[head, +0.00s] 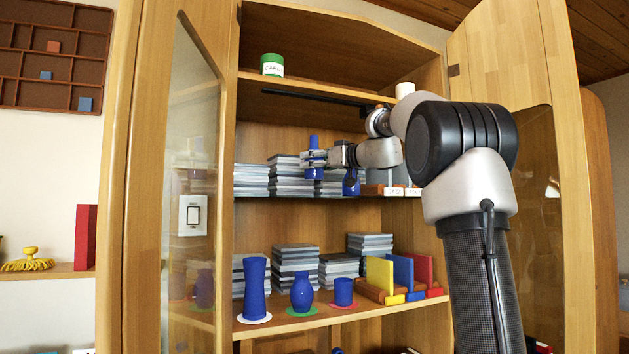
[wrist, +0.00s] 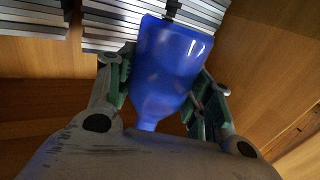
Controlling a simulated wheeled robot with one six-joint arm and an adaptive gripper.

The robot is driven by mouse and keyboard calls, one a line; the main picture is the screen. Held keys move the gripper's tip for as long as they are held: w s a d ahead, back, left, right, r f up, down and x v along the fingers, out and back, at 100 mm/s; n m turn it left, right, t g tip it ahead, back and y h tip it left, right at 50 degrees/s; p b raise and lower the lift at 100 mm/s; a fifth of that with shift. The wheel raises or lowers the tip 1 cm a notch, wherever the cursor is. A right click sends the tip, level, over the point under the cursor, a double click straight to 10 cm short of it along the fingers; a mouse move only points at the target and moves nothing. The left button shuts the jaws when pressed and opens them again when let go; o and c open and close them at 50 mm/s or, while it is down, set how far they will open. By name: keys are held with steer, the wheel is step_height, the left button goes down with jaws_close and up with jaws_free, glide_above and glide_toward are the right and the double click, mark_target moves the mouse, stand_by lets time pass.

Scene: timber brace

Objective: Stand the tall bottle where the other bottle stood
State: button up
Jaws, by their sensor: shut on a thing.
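My gripper (head: 317,159) is shut on a blue bottle (head: 314,142) in front of the middle shelf. In the head view the bottle is about upright, showing above and below the fingers. In the wrist view my gripper (wrist: 163,100) has a finger on each side of the blue bottle (wrist: 172,55). A second blue bottle (head: 351,184) shows at the middle shelf, just right of the held one and partly hidden by my arm. I cannot tell how tall it is.
Grey stacks (head: 285,176) fill the back of the middle shelf (head: 290,197). Below, a blue vase (head: 255,288), a round blue vase (head: 302,292) and a blue cup (head: 343,292) stand on coloured discs. A green-lidded jar (head: 272,65) stands above. Open doors flank the cabinet.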

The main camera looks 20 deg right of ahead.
mark_target(321, 177)
steer(key=shift+f, duration=2.3)
steer(key=o, duration=1.1)
steer(key=shift+f, duration=0.15)
steer(key=shift+o, duration=0.2)
